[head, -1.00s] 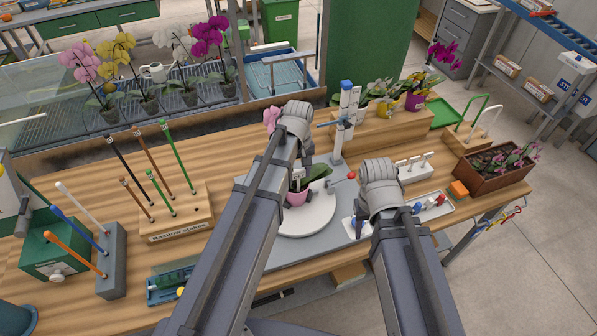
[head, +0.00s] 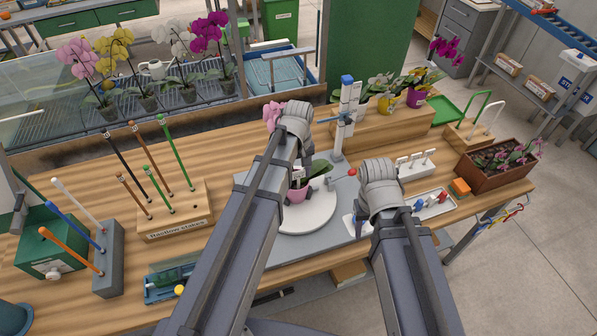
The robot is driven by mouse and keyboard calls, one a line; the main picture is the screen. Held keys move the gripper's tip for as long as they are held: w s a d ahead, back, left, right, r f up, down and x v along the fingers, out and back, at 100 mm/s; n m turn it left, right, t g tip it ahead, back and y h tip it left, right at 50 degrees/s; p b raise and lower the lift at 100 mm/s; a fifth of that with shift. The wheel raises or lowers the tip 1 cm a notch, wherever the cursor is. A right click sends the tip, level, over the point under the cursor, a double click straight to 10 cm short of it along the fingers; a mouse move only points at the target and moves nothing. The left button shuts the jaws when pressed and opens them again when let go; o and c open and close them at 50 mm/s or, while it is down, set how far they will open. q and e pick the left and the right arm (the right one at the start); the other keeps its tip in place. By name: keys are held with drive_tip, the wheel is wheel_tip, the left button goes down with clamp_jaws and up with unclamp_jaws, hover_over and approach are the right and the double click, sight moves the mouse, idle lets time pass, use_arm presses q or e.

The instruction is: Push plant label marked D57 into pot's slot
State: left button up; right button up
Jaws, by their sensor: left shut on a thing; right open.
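A pink pot (head: 298,194) with a green-leaved plant stands on a round white turntable (head: 318,219). Pink blooms (head: 273,115) show beside my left wrist. My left gripper (head: 303,165) is over the pot, shut on a small pale piece, apparently the plant label (head: 297,172). The gripper and arm hide most of it. I cannot read D57 or see the pot's slot, nor tell whether the label touches the pot. My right gripper (head: 375,205) is open to the right of the turntable, its fingers mostly hidden behind its wrist.
A post with a blue top (head: 347,100) stands behind the turntable. A white label holder (head: 416,166) and a tray (head: 437,205) are to the right. A wooden stake rack (head: 180,218) and grey block (head: 108,262) stand left. Bare wood lies between rack and turntable.

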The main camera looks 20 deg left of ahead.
use_arm(q)
drive_tip(key=shift+f, duration=0.2)
drive_tip(key=o, duration=1.3)
drive_tip(key=shift+c, duration=0.2)
wheel_tip(320, 180, up, 8)
drive_tip(key=p, duration=0.7)
drive_tip(key=shift+p, duration=0.4)
drive_tip(key=s+d+f+m+y+b, duration=0.1)
drive_tip(key=s+d+f+m+b, duration=0.9)
drive_tip(key=s, duration=0.4)
drive_tip(key=shift+s+d+f+m+b, duration=0.25)
drive_tip(key=shift+f+m+b, duration=0.15)
drive_tip(key=shift+f+b, duration=0.2)
